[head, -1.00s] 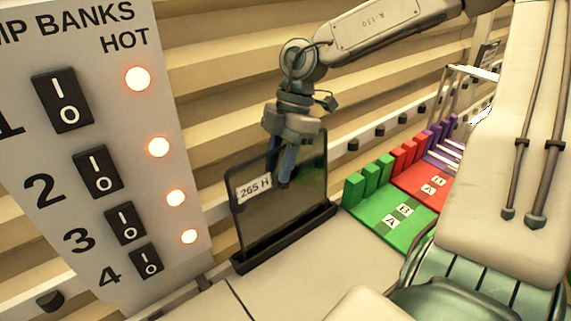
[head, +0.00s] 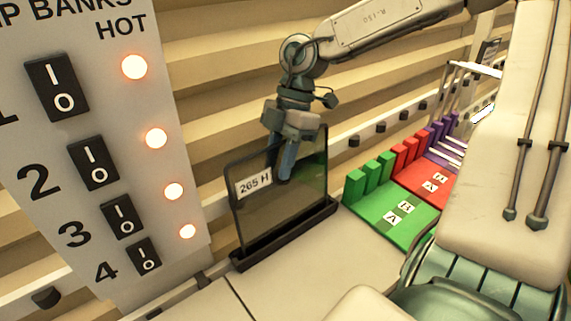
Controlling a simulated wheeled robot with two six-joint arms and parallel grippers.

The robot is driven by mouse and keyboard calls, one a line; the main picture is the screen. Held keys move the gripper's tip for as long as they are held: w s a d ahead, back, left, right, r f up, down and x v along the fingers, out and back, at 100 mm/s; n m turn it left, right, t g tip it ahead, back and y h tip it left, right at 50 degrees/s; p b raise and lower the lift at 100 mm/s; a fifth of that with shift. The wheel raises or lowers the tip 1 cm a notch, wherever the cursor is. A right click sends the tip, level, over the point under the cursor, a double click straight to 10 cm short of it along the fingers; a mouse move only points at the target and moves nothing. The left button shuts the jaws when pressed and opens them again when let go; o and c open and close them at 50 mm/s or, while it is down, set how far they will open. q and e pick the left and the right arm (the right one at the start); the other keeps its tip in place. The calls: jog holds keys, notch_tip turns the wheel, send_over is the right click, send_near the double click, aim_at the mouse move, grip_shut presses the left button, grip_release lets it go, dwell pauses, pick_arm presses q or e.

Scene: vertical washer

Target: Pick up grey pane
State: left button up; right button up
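The grey pane (head: 305,182) is a dark, see-through upright sheet with a "265 H" label. Its lower edge sits in a long black holder (head: 285,236) on the pale counter. My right gripper (head: 279,172) points down at the pane's upper middle, with its blue-grey fingers overlapping the pane just right of the label. One finger shows in front of the pane; the other looks darker, perhaps seen through it. The fingers are close together, but whether they press on the pane is not clear. My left gripper is not in view.
A switch panel (head: 62,215) with lit red lamps stands close on the left. Green (head: 385,205) and red (head: 425,183) blocks lie to the right, with purple pieces (head: 443,128) beyond. A slatted wall is behind; some counter in front is clear.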

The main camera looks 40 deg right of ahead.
grip_shut()
dwell(1.3)
